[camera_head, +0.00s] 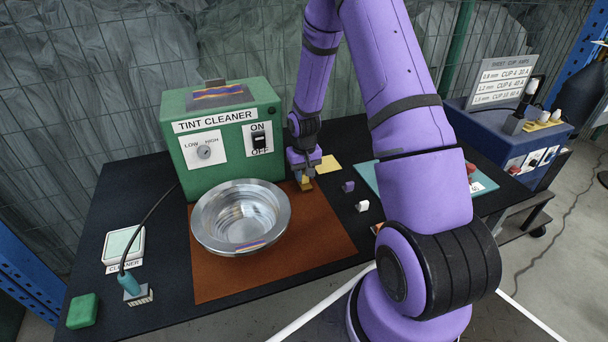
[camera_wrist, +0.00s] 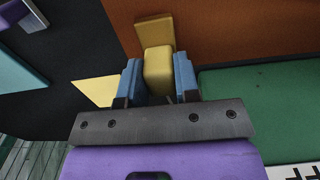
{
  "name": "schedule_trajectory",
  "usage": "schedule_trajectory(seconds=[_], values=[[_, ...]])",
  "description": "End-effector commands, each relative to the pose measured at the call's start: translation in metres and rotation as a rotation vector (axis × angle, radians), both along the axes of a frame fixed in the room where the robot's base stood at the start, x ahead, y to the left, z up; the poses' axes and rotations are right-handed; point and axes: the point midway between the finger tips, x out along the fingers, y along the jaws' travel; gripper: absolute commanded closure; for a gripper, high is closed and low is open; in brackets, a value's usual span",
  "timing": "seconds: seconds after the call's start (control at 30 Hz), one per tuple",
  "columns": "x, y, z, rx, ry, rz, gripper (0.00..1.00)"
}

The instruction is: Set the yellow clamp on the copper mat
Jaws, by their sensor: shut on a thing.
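The yellow clamp shows between the blue fingers of my gripper (camera_wrist: 158,82) in the wrist view, as a yellow block (camera_wrist: 157,68) with a flatter yellow part beyond it. My gripper is shut on it. In the head view my gripper (camera_head: 305,176) points down at the back right corner of the copper mat (camera_head: 317,246), and the clamp (camera_head: 307,185) shows small below the fingers. The clamp is over the mat near its edge in the wrist view, where the mat (camera_wrist: 240,35) is brown-orange. I cannot tell whether the clamp touches the mat.
A metal bowl (camera_head: 241,218) stands on the mat's left part. The green tint cleaner box (camera_head: 222,130) is close behind and left of my gripper. A yellow sheet (camera_head: 328,164), purple block (camera_head: 348,186) and white block (camera_head: 362,206) lie right. The mat's front right is clear.

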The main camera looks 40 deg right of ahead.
Motion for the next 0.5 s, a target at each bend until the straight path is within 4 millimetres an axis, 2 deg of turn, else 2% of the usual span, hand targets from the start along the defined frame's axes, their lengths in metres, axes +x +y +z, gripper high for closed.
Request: schedule_trajectory(seconds=[0.4,0.43,0.5], values=[[0.0002,-0.0001,-0.0079,0.000,-0.001,0.000,1.00],[0.0002,-0.0001,-0.0083,0.000,-0.001,0.000,0.68],[0.0002,-0.0001,-0.0079,-0.001,-0.002,0.000,0.52]])
